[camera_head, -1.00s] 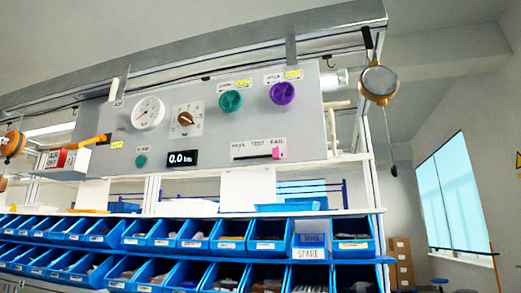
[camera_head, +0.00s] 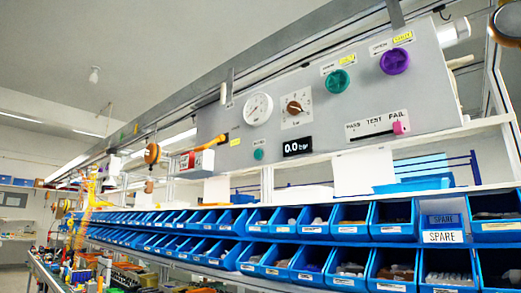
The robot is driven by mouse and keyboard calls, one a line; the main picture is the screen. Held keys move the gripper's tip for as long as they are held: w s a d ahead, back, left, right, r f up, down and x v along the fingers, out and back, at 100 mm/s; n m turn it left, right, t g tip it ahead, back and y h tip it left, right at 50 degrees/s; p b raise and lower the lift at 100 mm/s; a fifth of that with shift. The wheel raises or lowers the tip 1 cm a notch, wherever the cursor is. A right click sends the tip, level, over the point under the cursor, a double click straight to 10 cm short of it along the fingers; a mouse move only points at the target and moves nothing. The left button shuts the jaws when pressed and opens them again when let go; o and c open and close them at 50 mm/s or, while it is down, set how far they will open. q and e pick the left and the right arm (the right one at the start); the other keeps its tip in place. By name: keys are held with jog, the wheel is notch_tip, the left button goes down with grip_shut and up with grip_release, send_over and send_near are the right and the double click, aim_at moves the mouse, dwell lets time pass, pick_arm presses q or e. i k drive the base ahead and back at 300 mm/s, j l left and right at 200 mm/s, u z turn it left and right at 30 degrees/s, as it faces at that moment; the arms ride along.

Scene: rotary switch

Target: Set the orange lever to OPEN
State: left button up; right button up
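The orange lever (camera_head: 212,142) is at the left end of the grey control panel (camera_head: 240,170). It is a small handle that slopes slightly up to the right and lies close to horizontal. Neither gripper is in view, and nothing touches the lever.
The panel also carries a white gauge (camera_head: 258,109), a brown rotary knob (camera_head: 295,107), a green knob (camera_head: 338,81), a purple knob (camera_head: 394,61) and a 0.0 display (camera_head: 298,147). A red-and-white box (camera_head: 196,160) stands below the lever. Rows of blue bins (camera_head: 340,222) fill the shelves below.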

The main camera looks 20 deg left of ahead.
aim_at(219, 138)
jog(key=u, duration=0.45)
jog(key=i+u, duration=0.15)
jog(key=u, duration=0.75)
jog(key=i+l+u, duration=0.1)
jog(key=u, duration=0.35)
jog(key=i+u, duration=0.1)
jog(key=u, duration=0.35)
